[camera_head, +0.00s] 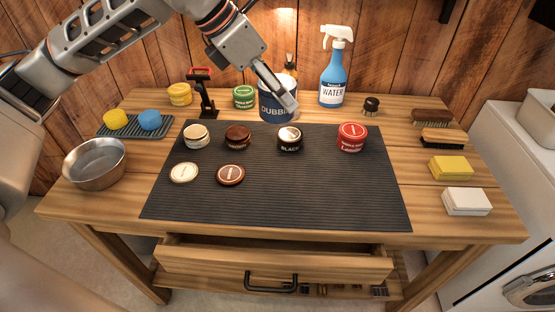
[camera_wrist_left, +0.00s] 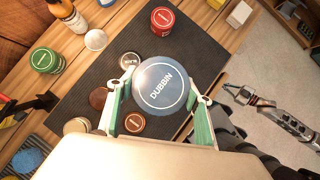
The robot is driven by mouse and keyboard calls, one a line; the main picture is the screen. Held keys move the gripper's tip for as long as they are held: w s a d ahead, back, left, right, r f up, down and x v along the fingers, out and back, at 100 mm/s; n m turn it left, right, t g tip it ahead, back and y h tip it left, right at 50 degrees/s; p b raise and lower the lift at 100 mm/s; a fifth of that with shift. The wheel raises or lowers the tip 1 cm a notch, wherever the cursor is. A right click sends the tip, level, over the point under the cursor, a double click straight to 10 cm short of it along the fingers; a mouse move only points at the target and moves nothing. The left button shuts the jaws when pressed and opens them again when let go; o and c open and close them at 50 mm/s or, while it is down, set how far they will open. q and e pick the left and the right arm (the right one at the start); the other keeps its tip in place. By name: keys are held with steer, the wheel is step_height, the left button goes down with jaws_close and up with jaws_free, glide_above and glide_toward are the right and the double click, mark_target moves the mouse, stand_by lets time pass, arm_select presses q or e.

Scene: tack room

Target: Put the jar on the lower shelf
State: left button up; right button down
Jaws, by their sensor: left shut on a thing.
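The jar is a blue tin marked DUBBIN (camera_head: 271,108), with a round blue lid in the left wrist view (camera_wrist_left: 161,85). My left gripper (camera_head: 285,100) is shut on it, with one finger on each side (camera_wrist_left: 160,103). The jar appears held up near the back edge of the mat; its height is hard to judge. The lower shelf (camera_head: 345,291) shows only partly under the table, behind the drawer. My right gripper (camera_wrist_left: 238,95) shows small at the right of the left wrist view and is out of the head view.
A black ribbed mat (camera_head: 300,200) holds several small tins and two lids. A drawer (camera_head: 270,262) with a black handle sits under the tabletop and stands slightly open. A blue spray bottle (camera_head: 334,75) stands behind. A steel bowl (camera_head: 95,165) is at left; brushes and sponges are at right.

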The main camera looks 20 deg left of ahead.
arm_select(q)
step_height(320, 180, down, 18)
steer(key=shift+f+b, duration=0.1)
steer(key=shift+b, duration=0.55)
steer(key=o, duration=1.3)
